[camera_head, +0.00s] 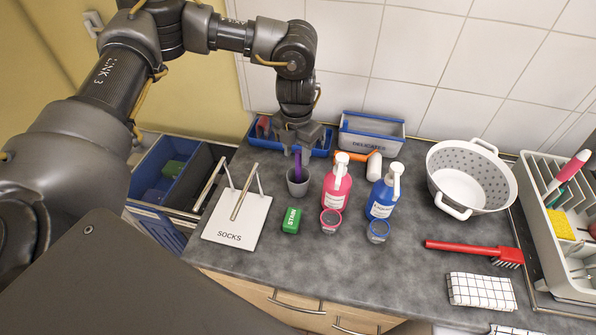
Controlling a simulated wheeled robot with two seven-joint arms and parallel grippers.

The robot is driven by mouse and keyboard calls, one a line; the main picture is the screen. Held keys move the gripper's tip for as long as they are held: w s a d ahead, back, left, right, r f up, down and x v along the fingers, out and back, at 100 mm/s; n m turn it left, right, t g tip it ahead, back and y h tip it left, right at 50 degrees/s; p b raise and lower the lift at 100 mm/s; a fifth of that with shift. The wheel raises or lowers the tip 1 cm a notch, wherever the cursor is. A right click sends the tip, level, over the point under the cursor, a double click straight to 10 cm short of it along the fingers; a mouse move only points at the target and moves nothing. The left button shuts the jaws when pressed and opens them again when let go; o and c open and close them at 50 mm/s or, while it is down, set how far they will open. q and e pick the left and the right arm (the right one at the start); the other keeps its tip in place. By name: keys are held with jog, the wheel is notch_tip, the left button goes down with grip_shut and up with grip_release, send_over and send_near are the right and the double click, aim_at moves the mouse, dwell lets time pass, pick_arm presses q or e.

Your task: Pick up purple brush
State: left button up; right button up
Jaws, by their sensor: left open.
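A thin purple handle (298,164), which looks like the purple brush, stands upright in a small grey cup (298,184) on the counter. Its lower end is hidden inside the cup. My left gripper (297,151) points down right above the cup, open, with its fingers around or just in front of the top of the purple handle. I cannot tell whether the fingers touch it. My right gripper is not in view.
Pink (336,184) and blue (383,192) bottles stand close to the cup's right. A green block (291,220) and a white SOCKS board (228,231) lie in front. A blue tray (318,150) is behind. A colander (443,177), red brush (470,249) and dish rack (535,195) are right.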

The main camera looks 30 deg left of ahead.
aim_at(298, 163)
pick_arm(q)
jog(key=f+p, duration=0.2)
jog(key=f, duration=0.1)
jog(key=shift+d+f, duration=0.2)
jog(key=shift+f, duration=0.05)
jog(key=shift+w+f, duration=0.1)
jog(key=shift+f, duration=0.3)
jog(key=shift+c, duration=0.3)
grip_shut()
